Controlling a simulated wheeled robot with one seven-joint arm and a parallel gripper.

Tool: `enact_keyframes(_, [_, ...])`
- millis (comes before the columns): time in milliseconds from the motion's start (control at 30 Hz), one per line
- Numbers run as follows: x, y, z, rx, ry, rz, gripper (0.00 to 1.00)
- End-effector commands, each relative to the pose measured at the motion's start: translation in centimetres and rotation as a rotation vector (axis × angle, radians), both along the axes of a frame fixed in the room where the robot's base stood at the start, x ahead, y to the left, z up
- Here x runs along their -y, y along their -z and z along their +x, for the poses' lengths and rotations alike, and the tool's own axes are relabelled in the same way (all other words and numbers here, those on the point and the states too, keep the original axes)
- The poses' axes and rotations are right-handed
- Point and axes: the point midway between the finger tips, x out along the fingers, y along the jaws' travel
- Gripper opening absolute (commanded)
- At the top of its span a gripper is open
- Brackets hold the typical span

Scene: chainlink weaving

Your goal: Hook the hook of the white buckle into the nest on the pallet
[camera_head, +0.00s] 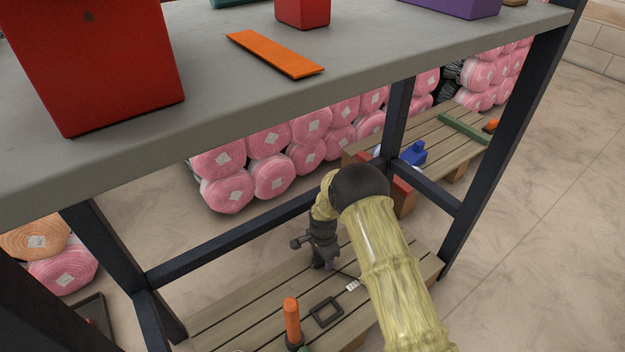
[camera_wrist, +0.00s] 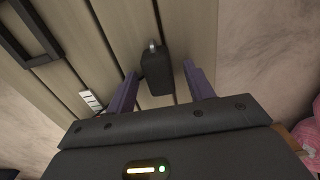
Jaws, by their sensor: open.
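My gripper (camera_head: 322,258) hangs low over the wooden pallet (camera_head: 240,315). In the wrist view its two purple fingers (camera_wrist: 160,69) are open. A black block (camera_wrist: 155,78) with a small metal tip shows between them, with a gap at each side. A small white slotted piece (camera_head: 352,285), perhaps the white buckle, lies on the pallet slats; in the wrist view it is left of the fingers (camera_wrist: 92,101). No hook can be made out on it. A black rectangular frame (camera_head: 314,307) lies near it; I cannot tell whether this is the nest.
An orange cylinder (camera_head: 291,315) stands upright near the frame. A grey table (camera_head: 215,75) on dark legs overhangs the pallet and arm. Another pallet (camera_head: 440,140) behind carries a blue object (camera_head: 413,153). Pink rolls (camera_head: 270,175) stand behind.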

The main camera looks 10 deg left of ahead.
Motion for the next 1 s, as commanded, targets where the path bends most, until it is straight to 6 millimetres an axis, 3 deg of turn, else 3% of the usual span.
enact_keyframes(333, [0.0,0.1,0.0,0.000,-0.001,0.000,0.51])
enact_keyframes(567, [0.0,0.1,0.0,0.000,-0.001,0.000,0.06])
enact_keyframes(867, [0.0,-0.1,0.0,0.001,-0.001,0.001,0.04])
enact_keyframes(1000, [0.0,-1.3,0.1,0.002,-0.001,0.001,0.04])
